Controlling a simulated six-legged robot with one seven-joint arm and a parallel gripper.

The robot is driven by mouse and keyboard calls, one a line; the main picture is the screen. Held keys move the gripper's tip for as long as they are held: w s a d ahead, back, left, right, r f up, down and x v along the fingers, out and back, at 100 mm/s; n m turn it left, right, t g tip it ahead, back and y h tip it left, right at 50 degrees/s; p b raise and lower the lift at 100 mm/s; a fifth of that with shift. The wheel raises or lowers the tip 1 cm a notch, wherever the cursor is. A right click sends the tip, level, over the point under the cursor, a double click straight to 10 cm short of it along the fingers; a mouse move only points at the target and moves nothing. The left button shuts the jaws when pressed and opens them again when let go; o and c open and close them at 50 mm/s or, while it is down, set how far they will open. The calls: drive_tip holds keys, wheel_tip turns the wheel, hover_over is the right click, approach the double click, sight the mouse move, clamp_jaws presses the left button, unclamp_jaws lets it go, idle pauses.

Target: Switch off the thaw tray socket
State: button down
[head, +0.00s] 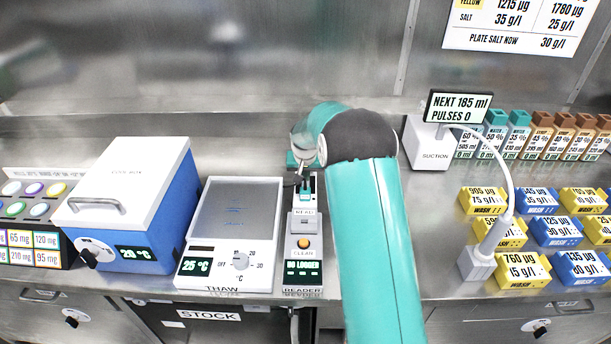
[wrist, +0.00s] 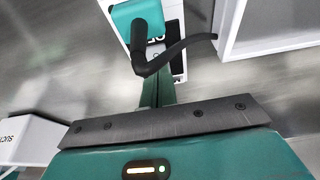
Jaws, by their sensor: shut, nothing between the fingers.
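The thaw tray (head: 262,253) is a white unit with a grey plate, a dial and a display reading 25 °C. Its white rim also shows at the top right of the wrist view (wrist: 228,28). My gripper (wrist: 157,88) is shut and empty, its teal fingers pointing at the white reader strip. In the wrist view a teal block (wrist: 136,14) with a black part and curved black lead lies just past the fingertips; I cannot tell whether they touch. I cannot make out a socket or switch marked for the thaw tray. My arm hides part of the counter and back wall.
The reader (head: 304,222) stands right of the thaw tray, with the blue-and-white cool box (head: 125,180) to its left. The suction unit (head: 428,150) and several yellow and blue blocks (head: 482,200) are on the right. A STOCK label (head: 208,315) is below the counter.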

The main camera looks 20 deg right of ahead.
drive_tip(key=v, duration=0.5)
drive_tip(key=shift+w+r, duration=0.1)
drive_tip(key=shift+w, duration=0.1)
drive_tip(key=s+r, duration=0.1)
drive_tip(key=r, duration=0.1)
drive_tip(key=s+a+r, duration=0.1)
drive_tip(key=s+r, duration=0.3)
drive_tip(key=r, duration=0.1)
drive_tip(key=shift+a+r, duration=0.15)
drive_tip(key=shift+a, duration=0.25)
drive_tip(key=shift+w, duration=0.1)
drive_tip(key=shift+r, duration=0.1)
drive_tip(key=s+a+r+n+t, duration=0.1)
drive_tip(key=s+a+r, duration=0.2)
drive_tip(key=s+r, duration=0.4)
drive_tip(key=s+a+r+n, duration=0.1)
drive_tip(key=s+a+r, duration=0.35)
drive_tip(key=s, duration=0.45)
drive_tip(key=s+a+n+t+y, duration=0.1)
drive_tip(key=s+a, duration=0.3)
drive_tip(key=s, duration=1.5)
drive_tip(key=shift+s+a+n, duration=0.2)
drive_tip(key=shift+s+n, duration=0.05)
drive_tip(key=shift+n, duration=0.55)
